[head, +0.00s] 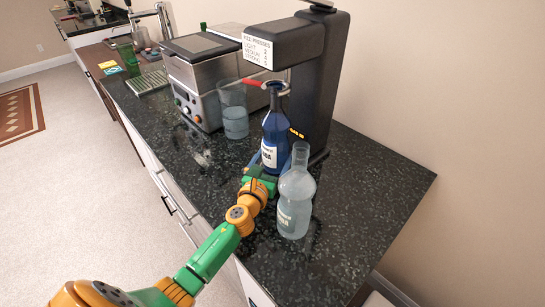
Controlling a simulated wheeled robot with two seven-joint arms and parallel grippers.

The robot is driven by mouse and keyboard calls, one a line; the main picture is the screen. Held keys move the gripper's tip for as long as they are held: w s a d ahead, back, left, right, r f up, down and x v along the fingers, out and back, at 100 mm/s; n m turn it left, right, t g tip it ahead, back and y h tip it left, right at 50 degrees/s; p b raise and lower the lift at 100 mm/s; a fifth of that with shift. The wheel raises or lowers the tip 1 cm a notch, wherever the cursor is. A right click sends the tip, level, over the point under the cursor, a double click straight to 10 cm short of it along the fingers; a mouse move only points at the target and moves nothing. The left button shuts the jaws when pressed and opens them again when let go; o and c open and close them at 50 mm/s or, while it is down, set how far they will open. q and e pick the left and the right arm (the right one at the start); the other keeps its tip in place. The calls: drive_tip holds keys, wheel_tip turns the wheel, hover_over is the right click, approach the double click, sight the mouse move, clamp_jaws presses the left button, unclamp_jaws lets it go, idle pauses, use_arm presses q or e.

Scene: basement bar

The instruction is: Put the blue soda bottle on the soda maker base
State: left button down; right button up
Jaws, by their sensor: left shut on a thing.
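The blue soda bottle (276,136) stands upright under the head of the black soda maker (318,75), close in front of its column. My left gripper (264,178) is shut on the blue bottle at its lower part. The bottle's bottom and the soda maker base are mostly hidden by my gripper and a clear bottle, so I cannot tell whether the bottle rests on the base. My right gripper is not in view.
A clear soda bottle (295,203) stands just right of my left gripper, very close. A glass pitcher (234,110) and a silver coffee machine (195,75) stand behind to the left. The dark counter (375,195) is clear at the right.

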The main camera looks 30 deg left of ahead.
use_arm(q)
unclamp_jaws()
drive_tip(key=shift+s+r, duration=0.15)
drive_tip(key=shift+s, duration=0.05)
drive_tip(key=s, duration=0.4)
drive_tip(key=s+d, duration=0.1)
drive_tip(key=s, duration=0.6)
drive_tip(key=shift+s+d+r, duration=0.15)
drive_tip(key=shift+s+d, duration=0.15)
drive_tip(key=shift+s, duration=0.1)
